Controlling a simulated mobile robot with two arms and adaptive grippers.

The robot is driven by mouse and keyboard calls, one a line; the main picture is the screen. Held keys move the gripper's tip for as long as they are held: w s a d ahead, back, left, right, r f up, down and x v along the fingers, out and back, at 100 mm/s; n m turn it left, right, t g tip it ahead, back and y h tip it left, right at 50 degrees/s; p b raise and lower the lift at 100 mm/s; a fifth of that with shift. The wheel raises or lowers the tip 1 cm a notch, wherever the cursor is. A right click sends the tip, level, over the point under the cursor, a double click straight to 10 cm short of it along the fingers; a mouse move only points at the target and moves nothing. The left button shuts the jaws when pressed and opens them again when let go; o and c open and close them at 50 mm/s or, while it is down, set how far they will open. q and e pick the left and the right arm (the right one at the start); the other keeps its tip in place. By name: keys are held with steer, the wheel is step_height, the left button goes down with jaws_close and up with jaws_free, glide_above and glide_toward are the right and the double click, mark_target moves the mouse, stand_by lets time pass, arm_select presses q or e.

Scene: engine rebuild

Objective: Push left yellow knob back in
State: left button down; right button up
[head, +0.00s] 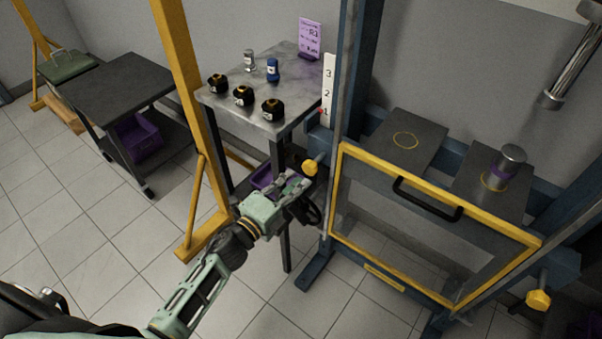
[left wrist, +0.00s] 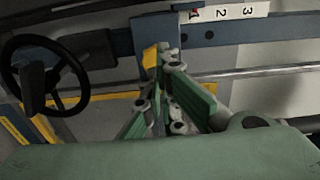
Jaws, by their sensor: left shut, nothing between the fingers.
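The left yellow knob (head: 309,167) sticks out from the left post of the blue press frame, near the top left corner of the yellow-edged guard. In the left wrist view the yellow knob (left wrist: 150,58) shows just beyond my fingertips, partly hidden by them. My left gripper (head: 302,184) is shut and empty, with its tips close to the knob; I cannot tell whether they touch it. It fills the lower middle of the left wrist view (left wrist: 168,85). A right yellow knob (head: 538,299) sits on the right post. My right gripper is not in view.
The guard (head: 436,184) has a black handle (head: 425,200). A dark handwheel (left wrist: 45,75) is beside my gripper in the left wrist view. A metal table (head: 262,92) with black and gold parts stands behind. A yellow gantry leg (head: 182,90) stands left of it.

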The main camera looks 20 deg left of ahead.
mark_target(307, 168)
arm_select(q)
steer(key=shift+x, duration=1.5)
steer(key=b+x, duration=0.1)
steer(key=x, duration=0.3)
steer(key=shift+w+d+f, duration=0.1)
steer(key=shift+w, duration=0.25)
steer(key=shift+r, duration=0.2)
